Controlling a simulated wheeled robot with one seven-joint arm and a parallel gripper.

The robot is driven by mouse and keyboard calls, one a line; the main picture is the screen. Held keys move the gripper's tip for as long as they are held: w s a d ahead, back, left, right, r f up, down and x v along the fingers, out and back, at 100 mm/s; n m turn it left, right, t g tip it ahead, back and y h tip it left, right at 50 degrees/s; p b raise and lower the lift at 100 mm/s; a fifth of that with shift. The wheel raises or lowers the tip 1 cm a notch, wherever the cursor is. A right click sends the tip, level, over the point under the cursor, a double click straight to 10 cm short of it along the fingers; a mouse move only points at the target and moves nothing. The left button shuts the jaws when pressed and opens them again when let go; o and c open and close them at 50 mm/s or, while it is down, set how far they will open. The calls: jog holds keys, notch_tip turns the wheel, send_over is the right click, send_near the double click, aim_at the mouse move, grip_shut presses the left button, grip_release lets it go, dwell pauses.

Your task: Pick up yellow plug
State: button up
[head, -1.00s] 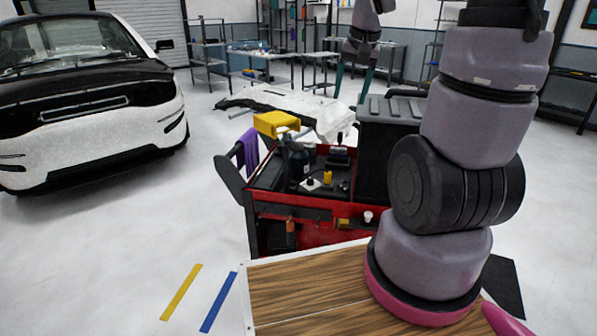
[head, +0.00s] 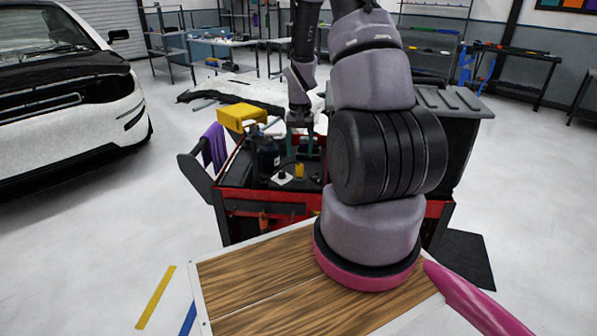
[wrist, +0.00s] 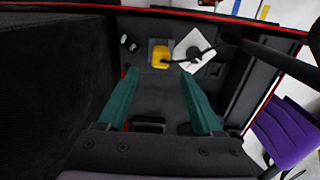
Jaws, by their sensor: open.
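The yellow plug (head: 299,171) is a small yellow piece on the dark top of the red cart, just right of a white square. In the wrist view the yellow plug (wrist: 160,56) lies beyond the fingertips, roughly in line with the gap between them. My gripper (head: 304,148) hangs over the cart with its green fingers pointing down. The wrist view shows my gripper (wrist: 160,78) with its fingers apart and nothing between them.
A white square (wrist: 196,48) with a black round part and cord sits beside the plug. A dark bottle (head: 268,158) stands left of it, with a yellow bin (head: 242,118) behind. A large black box (head: 445,105) stands right.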

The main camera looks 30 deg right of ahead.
aim_at(299, 164)
jog(key=f, duration=0.6)
jog(key=shift+s+a, duration=0.25)
jog(key=shift+s, duration=0.1)
jog(key=shift+r, duration=0.1)
grip_shut()
